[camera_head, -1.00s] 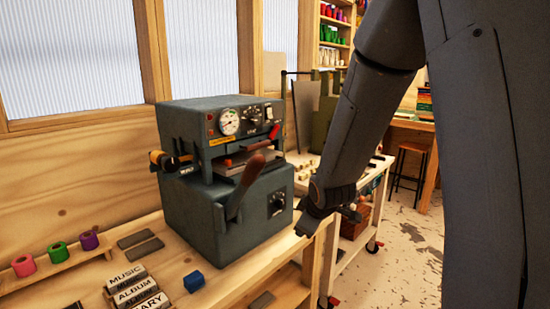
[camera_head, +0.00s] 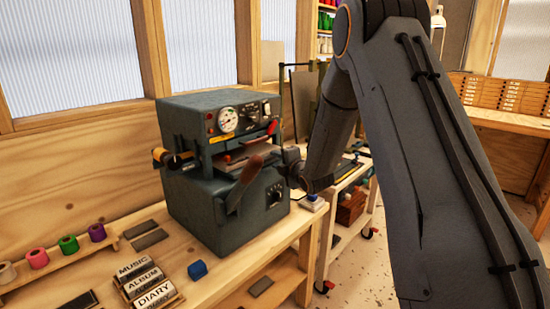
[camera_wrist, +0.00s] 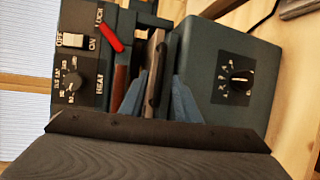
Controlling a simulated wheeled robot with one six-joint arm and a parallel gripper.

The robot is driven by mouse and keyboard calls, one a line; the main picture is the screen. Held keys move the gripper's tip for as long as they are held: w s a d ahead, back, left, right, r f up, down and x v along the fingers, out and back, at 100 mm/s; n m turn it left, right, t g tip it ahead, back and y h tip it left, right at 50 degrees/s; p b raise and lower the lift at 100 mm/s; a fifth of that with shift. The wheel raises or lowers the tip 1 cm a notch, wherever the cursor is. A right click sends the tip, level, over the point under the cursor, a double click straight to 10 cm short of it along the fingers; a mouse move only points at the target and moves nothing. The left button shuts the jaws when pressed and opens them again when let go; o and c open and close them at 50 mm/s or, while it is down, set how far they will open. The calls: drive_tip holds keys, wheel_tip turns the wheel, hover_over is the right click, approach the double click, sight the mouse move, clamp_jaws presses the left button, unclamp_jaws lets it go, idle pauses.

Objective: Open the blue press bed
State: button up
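The blue-grey press (camera_head: 225,170) stands on the wooden bench, with a gauge and dials on its front. Its bed (camera_head: 230,169) shows as a thin slab in the gap between the upper head and lower body. A brown-handled lever (camera_head: 244,182) slants across the front. My gripper (camera_head: 288,166) is at the press's right front. In the wrist view, my two bluish fingers (camera_wrist: 158,98) stand apart at the gap, on either side of a dark bar (camera_wrist: 154,75) at the bed's edge. I cannot tell whether they touch it.
A red lever (camera_wrist: 108,38) sits beside the upper panel, close to my fingers. A blue block (camera_head: 197,270), label rolls (camera_head: 142,283) and several foil rolls (camera_head: 68,244) lie on the bench. A white cart (camera_head: 345,220) stands at the right.

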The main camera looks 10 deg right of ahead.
drive_tip(key=shift+x, duration=1.15)
clamp_jaws()
